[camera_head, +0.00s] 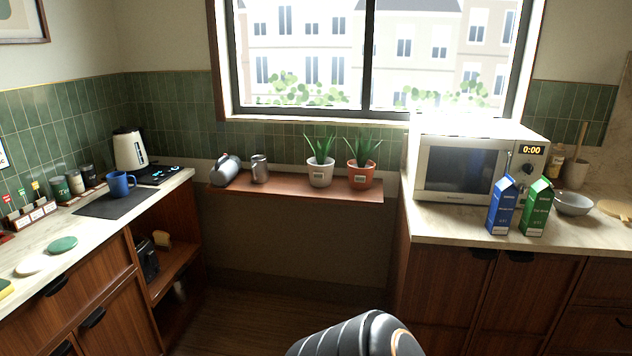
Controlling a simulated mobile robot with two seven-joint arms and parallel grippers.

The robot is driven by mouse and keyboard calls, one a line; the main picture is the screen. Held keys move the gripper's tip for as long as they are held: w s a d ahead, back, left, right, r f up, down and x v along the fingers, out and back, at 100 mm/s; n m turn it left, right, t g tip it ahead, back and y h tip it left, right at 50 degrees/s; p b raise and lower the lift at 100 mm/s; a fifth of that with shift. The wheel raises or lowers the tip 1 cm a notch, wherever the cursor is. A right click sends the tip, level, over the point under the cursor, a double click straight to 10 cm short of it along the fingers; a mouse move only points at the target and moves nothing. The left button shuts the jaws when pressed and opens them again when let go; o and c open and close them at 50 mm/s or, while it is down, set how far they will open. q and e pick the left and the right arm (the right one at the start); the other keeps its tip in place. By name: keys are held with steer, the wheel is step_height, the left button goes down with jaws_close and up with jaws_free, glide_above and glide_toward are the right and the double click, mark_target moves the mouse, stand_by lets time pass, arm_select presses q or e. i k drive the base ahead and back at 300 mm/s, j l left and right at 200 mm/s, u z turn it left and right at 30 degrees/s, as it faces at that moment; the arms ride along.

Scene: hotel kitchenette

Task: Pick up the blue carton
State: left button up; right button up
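The blue carton (501,207) stands upright on the right countertop, near its front edge, in front of the microwave. A green carton (537,207) stands upright close beside it on the right. Neither of my grippers shows in the head view. A dark rounded part at the bottom centre appears to be part of my own arm, well to the left of and nearer than the carton.
The microwave (463,168) stands behind the cartons, and a grey bowl (573,203) to their right. Bare counter (440,228) lies left of the blue carton. A low shelf (293,193) with potted plants runs under the window. Open floor (240,315) lies between the counters.

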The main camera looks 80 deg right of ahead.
mark_target(504, 194)
steer(key=k+l+z, duration=0.35)
steer(key=k+l, duration=0.15)
steer(key=k+z, duration=0.1)
steer(key=z, duration=3.05)
